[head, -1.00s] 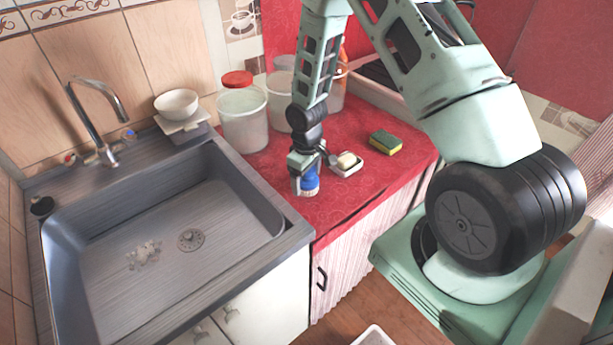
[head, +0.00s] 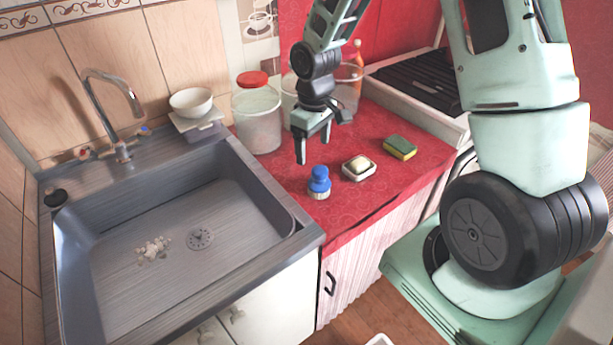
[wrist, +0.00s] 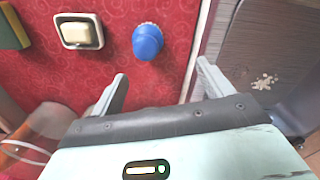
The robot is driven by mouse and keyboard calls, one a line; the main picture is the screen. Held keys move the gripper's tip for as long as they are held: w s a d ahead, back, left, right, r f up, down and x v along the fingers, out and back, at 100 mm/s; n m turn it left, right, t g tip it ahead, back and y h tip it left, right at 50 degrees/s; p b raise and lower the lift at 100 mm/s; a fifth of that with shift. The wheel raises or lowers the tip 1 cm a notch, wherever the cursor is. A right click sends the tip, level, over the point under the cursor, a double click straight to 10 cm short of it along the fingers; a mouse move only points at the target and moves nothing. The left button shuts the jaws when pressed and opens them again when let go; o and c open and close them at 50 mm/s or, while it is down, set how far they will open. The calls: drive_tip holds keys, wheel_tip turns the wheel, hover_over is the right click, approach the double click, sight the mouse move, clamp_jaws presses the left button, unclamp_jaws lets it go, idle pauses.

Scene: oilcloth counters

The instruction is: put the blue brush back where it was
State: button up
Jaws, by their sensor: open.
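The blue brush (head: 319,181) stands upright on the red oilcloth counter, bristles down, near the counter's front-left corner beside the sink. It also shows in the wrist view (wrist: 147,41) from above, beyond the fingertips. My gripper (head: 314,151) is open and empty, above and a little behind the brush, apart from it. In the wrist view its two fingers (wrist: 162,78) are spread with nothing between them.
A soap dish (head: 357,174) with soap sits right of the brush, and a sponge (head: 400,147) farther right. Jars (head: 257,118) stand behind. The sink (head: 195,215), holding pale crumbs, is on the left. Red cloth (head: 377,193) in front of the soap dish is clear.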

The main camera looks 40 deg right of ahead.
drive_tip(key=s+a+r+n, duration=0.1)
drive_tip(key=s+a+r, duration=0.35)
drive_tip(key=a, duration=0.35)
drive_tip(key=s+a+r+n, duration=0.1)
drive_tip(key=s+a+r, duration=0.35)
drive_tip(key=a, duration=0.35)
drive_tip(key=s+a+r+n, duration=0.1)
drive_tip(key=s+a, duration=0.2)
drive_tip(key=s, duration=0.4)
drive_tip(key=s+a+r, duration=0.2)
drive_tip(key=s+a, duration=0.1)
drive_tip(key=s, duration=0.5)
drive_tip(key=shift+n+y, duration=0.3)
drive_tip(key=shift+n, duration=0.1)
